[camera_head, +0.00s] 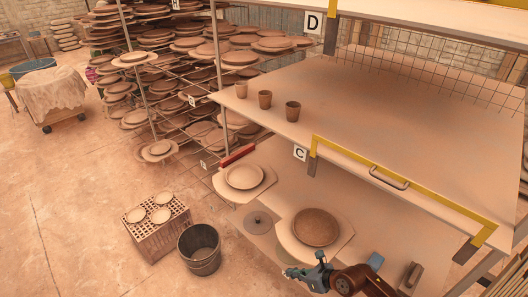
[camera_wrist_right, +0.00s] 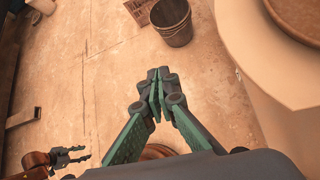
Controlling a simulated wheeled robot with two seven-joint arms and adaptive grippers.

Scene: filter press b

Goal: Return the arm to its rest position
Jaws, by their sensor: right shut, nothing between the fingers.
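My right gripper (camera_head: 291,273) is at the bottom of the head view, in front of the lower shelf board. In the right wrist view its green-padded fingers (camera_wrist_right: 158,92) meet at the tips with nothing between them, above open floor. My left gripper (camera_wrist_right: 82,156) shows small at the lower left of the right wrist view, with its two dark fingers apart and empty. The left arm does not show in the head view.
A brown plate on a board (camera_head: 316,228) lies near my right gripper. A metal bucket (camera_head: 199,250) and a perforated block (camera_head: 157,237) with plates stand on the floor. A yellow-edged shelf (camera_head: 400,187) holds 3 cups.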

